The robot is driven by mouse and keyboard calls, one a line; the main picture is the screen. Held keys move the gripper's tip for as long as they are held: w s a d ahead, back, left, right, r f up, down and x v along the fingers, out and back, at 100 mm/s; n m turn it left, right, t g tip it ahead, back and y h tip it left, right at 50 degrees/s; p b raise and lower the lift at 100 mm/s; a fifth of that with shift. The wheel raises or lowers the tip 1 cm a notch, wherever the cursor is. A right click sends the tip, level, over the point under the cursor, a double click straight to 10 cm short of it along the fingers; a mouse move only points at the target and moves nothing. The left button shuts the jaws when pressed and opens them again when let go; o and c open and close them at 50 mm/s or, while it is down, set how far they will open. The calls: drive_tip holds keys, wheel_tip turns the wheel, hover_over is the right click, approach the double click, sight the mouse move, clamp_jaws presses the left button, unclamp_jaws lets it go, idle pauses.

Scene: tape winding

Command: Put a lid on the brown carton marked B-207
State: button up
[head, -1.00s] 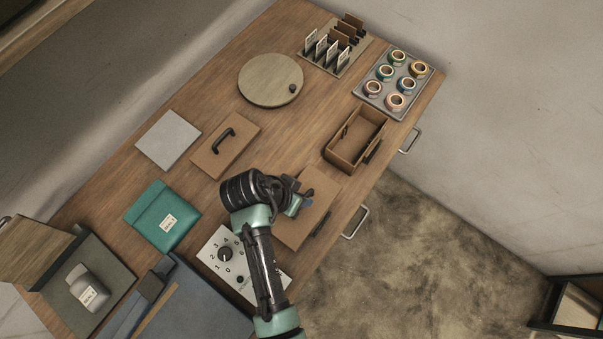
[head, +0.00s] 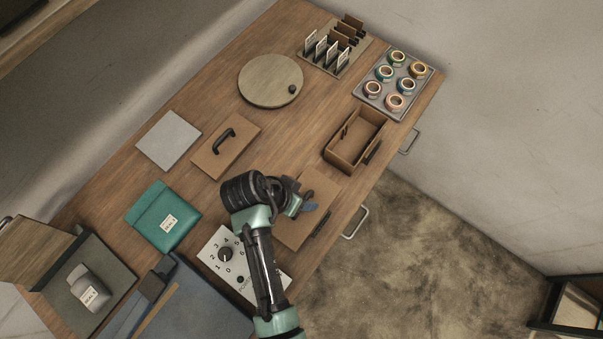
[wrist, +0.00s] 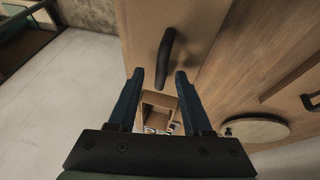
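An open brown carton (head: 350,151) stands near the front edge of the table, with a dark handle on its front side. No B-207 mark is readable. A flat brown lid (head: 240,137) with a black handle lies further back to the left. Another brown box or panel (head: 292,232) lies nearer, partly hidden under my gripper (head: 303,208). In the wrist view its brown surface (wrist: 140,25) and black handle (wrist: 165,58) show just ahead of my gripper (wrist: 158,82). The blue fingers are apart with nothing between them. The open carton (wrist: 160,100) shows beyond them.
A round wooden disc (head: 265,80), a grey square (head: 168,139) and a teal pouch (head: 150,210) lie around. A tape tray (head: 377,101) and a card rack (head: 325,62) stand at the far end. A numbered dial panel (head: 215,247) is beside my arm.

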drive_tip(key=b+v, duration=0.1)
drive_tip(key=v, duration=1.2)
drive_tip(key=shift+b, duration=0.4)
drive_tip(key=w+a+r+n+t+y+b, duration=0.1)
drive_tip(key=w+r+n+t+y+b, duration=0.1)
drive_tip(key=w+r+t, duration=0.6)
drive_tip(key=w+r+n+t+y, duration=0.1)
drive_tip(key=w+r+t, duration=0.1)
drive_tip(key=w+r, duration=0.5)
drive_tip(key=w+r+n+t+y, duration=0.1)
drive_tip(key=w+r+t, duration=0.2)
drive_tip(key=r, duration=0.8)
drive_tip(key=s+d+r+n+t+b, duration=0.1)
drive_tip(key=s+r+t, duration=0.3)
drive_tip(key=r, duration=0.5)
drive_tip(key=s+d+r+n+t+b, duration=0.1)
drive_tip(key=s+d+r+t, duration=0.2)
drive_tip(key=r, duration=0.7)
drive_tip(key=s+d+r+t, duration=0.2)
drive_tip(key=s+r+t, duration=0.2)
drive_tip(key=r, duration=0.5)
drive_tip(key=shift+s+r+n+t+b, duration=0.3)
drive_tip(key=shift+n+t+b, duration=0.1)
drive_tip(key=shift+t, duration=0.1)
